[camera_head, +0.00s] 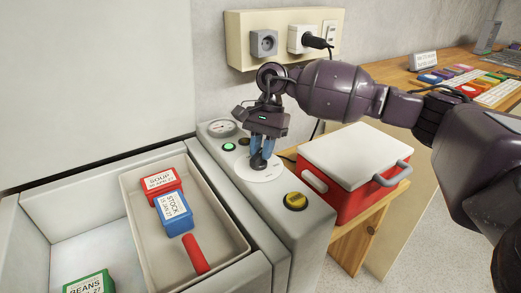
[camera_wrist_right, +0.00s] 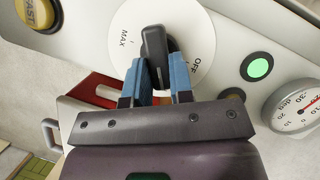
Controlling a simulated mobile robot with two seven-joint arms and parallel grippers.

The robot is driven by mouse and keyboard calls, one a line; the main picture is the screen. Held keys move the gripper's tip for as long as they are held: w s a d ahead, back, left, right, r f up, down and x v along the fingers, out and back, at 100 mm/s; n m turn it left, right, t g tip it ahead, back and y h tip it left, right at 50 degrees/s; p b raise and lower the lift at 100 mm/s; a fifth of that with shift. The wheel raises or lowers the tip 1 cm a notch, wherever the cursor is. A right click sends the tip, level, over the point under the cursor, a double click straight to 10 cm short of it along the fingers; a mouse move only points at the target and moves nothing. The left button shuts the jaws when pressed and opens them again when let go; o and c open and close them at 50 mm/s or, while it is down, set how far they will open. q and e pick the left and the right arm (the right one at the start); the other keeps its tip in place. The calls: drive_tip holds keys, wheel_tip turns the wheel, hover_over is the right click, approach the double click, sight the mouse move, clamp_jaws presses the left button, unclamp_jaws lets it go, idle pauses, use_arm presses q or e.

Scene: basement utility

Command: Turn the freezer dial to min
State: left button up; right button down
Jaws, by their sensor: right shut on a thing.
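The freezer dial is a black knob (camera_wrist_right: 155,52) on a round white plate (camera_head: 260,168) on the freezer's grey control panel. My right gripper (camera_head: 262,152) reaches down over the dial. Its blue fingers (camera_wrist_right: 153,82) are shut on the knob, one on each side. Exactly which mark the knob points to is unclear. My left gripper is in neither view.
The panel also has a gauge (camera_head: 222,128), a green light (camera_head: 229,147) and a yellow button (camera_head: 295,201). The open freezer holds a tray (camera_head: 137,215) with soup and stock boxes. A red cooler (camera_head: 350,190) stands close on the right.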

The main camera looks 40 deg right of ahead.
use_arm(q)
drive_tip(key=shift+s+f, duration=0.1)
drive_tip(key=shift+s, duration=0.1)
use_arm(e)
drive_tip(key=c, duration=1)
unclamp_jaws()
drive_tip(key=shift+w+d+r, duration=0.1)
drive_tip(key=shift+d+r, duration=0.05)
drive_tip(key=shift+r, duration=0.2)
use_arm(q)
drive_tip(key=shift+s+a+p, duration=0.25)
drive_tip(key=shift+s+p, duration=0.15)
drive_tip(key=shift+p, duration=0.15)
use_arm(e)
drive_tip(key=v, duration=1)
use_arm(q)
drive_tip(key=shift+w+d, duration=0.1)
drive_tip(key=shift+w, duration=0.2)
